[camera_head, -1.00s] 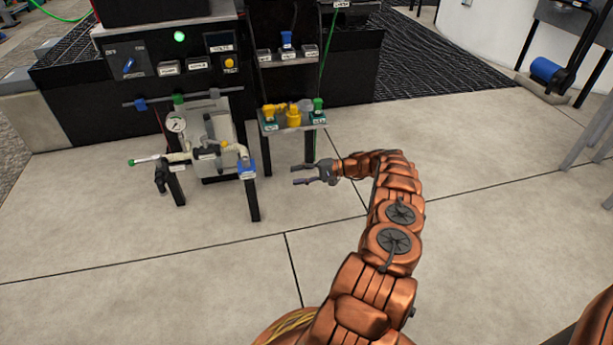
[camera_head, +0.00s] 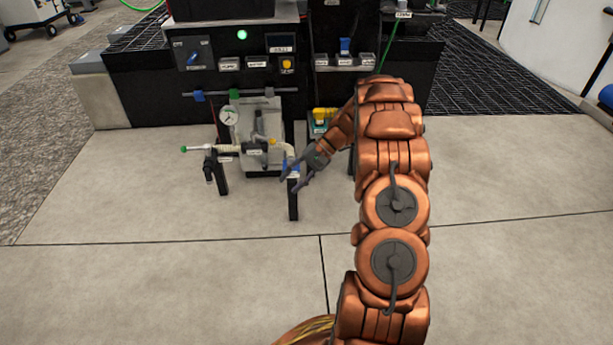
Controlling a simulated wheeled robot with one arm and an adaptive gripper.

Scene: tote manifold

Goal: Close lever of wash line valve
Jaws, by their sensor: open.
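A small pipe manifold stands in front of the black machine, with a pale pipe (camera_head: 228,149) running across it. A thin lever-like rod with a green tip (camera_head: 184,149) sticks out at its left end. A dark handle (camera_head: 209,168) hangs at the left post. A dark fitting with a label (camera_head: 256,154) sits mid-pipe. The labels are too small to read, so I cannot tell which part is the wash line valve lever.
A round gauge (camera_head: 229,117) and a pale tank (camera_head: 270,117) stand behind the pipe. A stand with yellow fittings (camera_head: 322,114) is partly hidden behind my arm. The black machine (camera_head: 155,100) closes off the back. The floor (camera_head: 150,285) in front is clear.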

